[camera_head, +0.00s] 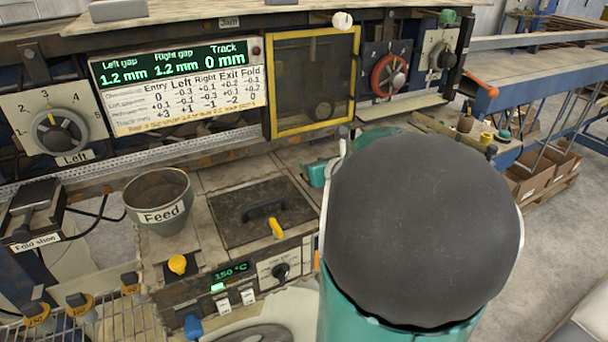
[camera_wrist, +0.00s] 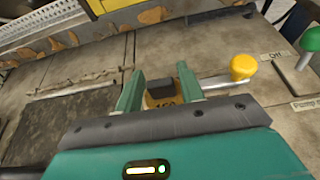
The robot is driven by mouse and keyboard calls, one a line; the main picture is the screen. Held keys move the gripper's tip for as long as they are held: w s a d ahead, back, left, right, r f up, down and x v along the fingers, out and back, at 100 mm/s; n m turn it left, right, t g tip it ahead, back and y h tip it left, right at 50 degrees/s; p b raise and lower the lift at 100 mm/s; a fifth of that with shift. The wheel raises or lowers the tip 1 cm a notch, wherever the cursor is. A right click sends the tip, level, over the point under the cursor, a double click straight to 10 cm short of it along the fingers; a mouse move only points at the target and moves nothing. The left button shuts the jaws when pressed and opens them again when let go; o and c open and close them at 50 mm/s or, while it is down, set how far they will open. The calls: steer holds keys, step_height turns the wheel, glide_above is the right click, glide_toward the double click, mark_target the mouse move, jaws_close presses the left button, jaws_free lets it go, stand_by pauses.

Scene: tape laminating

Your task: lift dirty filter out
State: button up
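In the wrist view my gripper (camera_wrist: 160,92) has its two teal fingers on either side of a filter (camera_wrist: 162,101) with an orange, numbered tag and a dark handle block. The tag fills most of the gap between the fingers. I cannot tell whether the fingers press on it, and the filter's lower part is hidden by my gripper body. How dirty it is does not show. In the head view my large dark-capped arm link hides the gripper and this filter.
A yellow-knobbed lever (camera_wrist: 243,68) stands close right of the fingers, with a green knob (camera_wrist: 311,40) beyond. In the head view, several orange-tagged filters (camera_head: 80,305) sit in a wire rack at lower left. A handled hatch (camera_head: 250,212) and Feed cup (camera_head: 160,200) are on the deck.

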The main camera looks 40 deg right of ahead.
jaws_close()
steer(key=shift+r, duration=0.15)
